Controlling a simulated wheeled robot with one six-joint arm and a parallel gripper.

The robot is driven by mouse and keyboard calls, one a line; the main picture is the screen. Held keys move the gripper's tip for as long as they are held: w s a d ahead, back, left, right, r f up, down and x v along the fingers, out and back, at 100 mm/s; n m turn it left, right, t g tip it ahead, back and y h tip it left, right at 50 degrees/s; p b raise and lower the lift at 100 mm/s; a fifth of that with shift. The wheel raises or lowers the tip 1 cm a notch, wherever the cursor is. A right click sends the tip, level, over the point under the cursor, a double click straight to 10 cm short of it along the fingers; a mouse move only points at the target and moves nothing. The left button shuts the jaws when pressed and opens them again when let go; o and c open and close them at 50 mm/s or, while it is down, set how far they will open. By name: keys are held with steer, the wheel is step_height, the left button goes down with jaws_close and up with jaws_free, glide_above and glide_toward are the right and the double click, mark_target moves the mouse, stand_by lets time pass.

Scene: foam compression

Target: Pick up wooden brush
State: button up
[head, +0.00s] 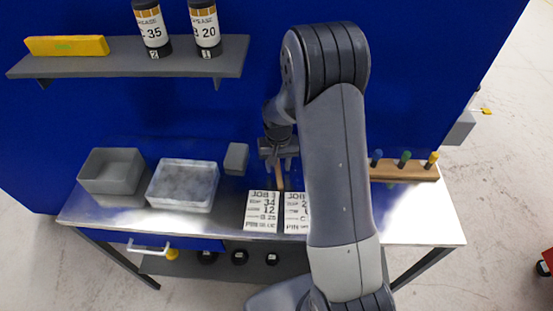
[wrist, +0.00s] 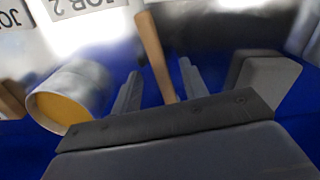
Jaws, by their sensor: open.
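The wooden brush (wrist: 155,55) shows as a thin tan handle in the wrist view, between the two fingers of my gripper (wrist: 158,88). There is space between the handle and each finger in that picture; contact cannot be seen. In the head view, a short piece of the brush (head: 280,183) shows just below my gripper (head: 278,165), behind the job cards. My gripper is open and low over the bench. The brush's far end is hidden behind my gripper body, so its bristles do not show.
Two job cards (head: 262,211) stand at the bench's front. A grey block (head: 236,158), a foggy tray (head: 183,185) and a grey bin (head: 112,172) are to the left. A wooden tool rack (head: 405,172) is right. In the wrist view, an orange-ended cylinder (wrist: 58,108) lies left.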

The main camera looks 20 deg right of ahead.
steer(key=shift+f, duration=0.8)
jaws_close()
